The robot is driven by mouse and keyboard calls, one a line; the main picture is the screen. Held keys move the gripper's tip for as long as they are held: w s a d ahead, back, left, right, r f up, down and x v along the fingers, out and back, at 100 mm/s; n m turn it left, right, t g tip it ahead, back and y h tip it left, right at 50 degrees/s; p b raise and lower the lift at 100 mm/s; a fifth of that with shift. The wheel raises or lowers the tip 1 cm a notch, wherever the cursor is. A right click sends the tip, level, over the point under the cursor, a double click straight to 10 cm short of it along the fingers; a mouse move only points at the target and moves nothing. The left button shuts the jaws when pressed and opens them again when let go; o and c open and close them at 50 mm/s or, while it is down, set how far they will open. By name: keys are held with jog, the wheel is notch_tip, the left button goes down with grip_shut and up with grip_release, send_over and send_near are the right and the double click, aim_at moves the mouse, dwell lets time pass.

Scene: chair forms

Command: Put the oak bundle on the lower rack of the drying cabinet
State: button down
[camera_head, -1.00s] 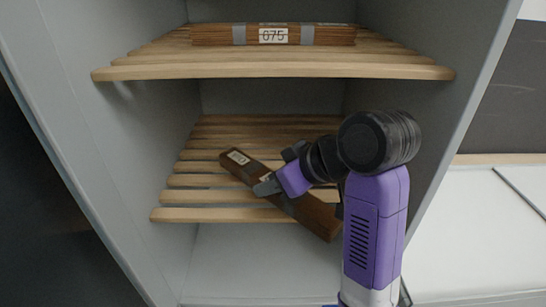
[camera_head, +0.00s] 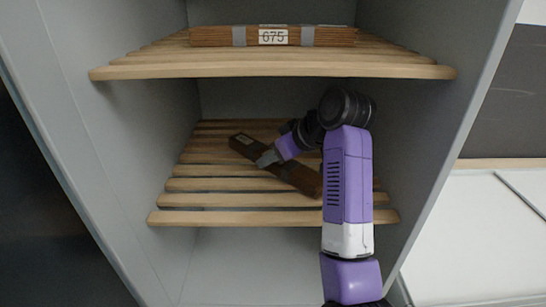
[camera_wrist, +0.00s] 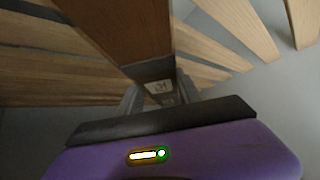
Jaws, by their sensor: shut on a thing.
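The oak bundle (camera_head: 303,178) is a dark brown bundle of strips with a grey band and a pale label at its far left end. My gripper (camera_head: 268,160) is shut on it near its middle. The bundle lies at a slant over the lower rack (camera_head: 205,200) of the drying cabinet (camera_head: 90,150); I cannot tell whether it touches the slats. In the wrist view the bundle (camera_wrist: 118,35) runs away from my gripper (camera_wrist: 160,100), with slats on both sides.
The upper rack (camera_head: 270,70) is close above my arm and carries another bundle (camera_head: 215,36) labelled 675. The cabinet's side walls stand left and right of the racks. The left and front slats of the lower rack are bare.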

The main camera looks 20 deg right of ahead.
aim_at(317, 179)
jog(key=shift+f, duration=0.35)
jog(key=shift+f, duration=0.15)
jog(key=c, duration=0.8)
grip_release()
jog(key=shift+s+d+r+b, duration=0.2)
jog(key=shift+s+r+b, duration=0.1)
jog(key=shift+r, duration=0.05)
jog(key=s+d, duration=0.1)
jog(key=s, duration=0.2)
jog(key=s+d, duration=0.2)
jog(key=s, duration=0.1)
jog(key=s+d, duration=0.2)
jog(key=s, duration=0.1)
jog(key=shift+s+r, duration=0.3)
jog(key=shift+s+d+f+p, duration=0.1)
jog(key=shift+s+d+p, duration=0.15)
jog(key=shift+s, duration=0.4)
